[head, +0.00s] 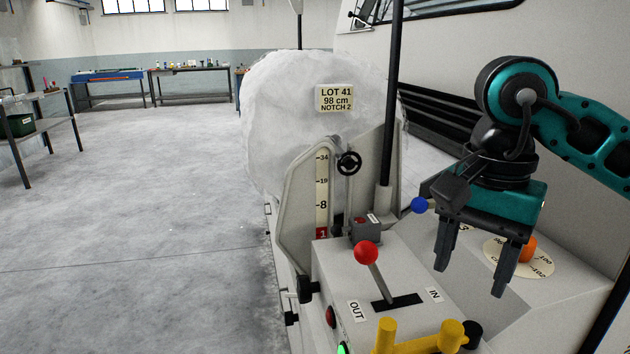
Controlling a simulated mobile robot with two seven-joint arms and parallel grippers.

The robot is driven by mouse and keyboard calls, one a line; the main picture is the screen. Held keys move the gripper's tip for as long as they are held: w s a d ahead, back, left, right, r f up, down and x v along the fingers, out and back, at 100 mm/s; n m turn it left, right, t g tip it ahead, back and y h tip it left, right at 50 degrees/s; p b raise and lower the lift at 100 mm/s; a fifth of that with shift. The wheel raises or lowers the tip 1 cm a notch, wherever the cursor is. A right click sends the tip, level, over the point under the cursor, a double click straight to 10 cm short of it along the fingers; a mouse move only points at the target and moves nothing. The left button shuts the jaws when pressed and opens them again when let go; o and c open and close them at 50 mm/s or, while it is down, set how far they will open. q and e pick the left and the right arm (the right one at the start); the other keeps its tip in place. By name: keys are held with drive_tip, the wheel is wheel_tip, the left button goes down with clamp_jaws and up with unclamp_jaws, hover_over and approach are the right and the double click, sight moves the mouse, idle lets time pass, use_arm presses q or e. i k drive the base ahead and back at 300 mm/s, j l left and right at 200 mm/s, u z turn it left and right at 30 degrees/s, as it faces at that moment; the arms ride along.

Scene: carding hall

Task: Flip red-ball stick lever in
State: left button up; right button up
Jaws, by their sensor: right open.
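The red-ball stick lever (366,252) rises from a black slot (408,299) in the pale control box. Its stick leans to the left, on the side of the OUT label (356,310); the IN label (433,295) is at the slot's right end. My right gripper (470,280) is to the right of the red ball and apart from it, fingers pointing down. It is open, with nothing between the fingers. My left gripper is not in view.
A blue ball (419,205) is close to my right gripper's left side. An orange knob (529,246) on a round dial is behind its fingers. A yellow handle (430,340) is at the front. A black post (391,100) and a large white roll (290,115) stand behind.

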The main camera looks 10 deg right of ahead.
sight(365, 253)
drive_tip(key=k, duration=1)
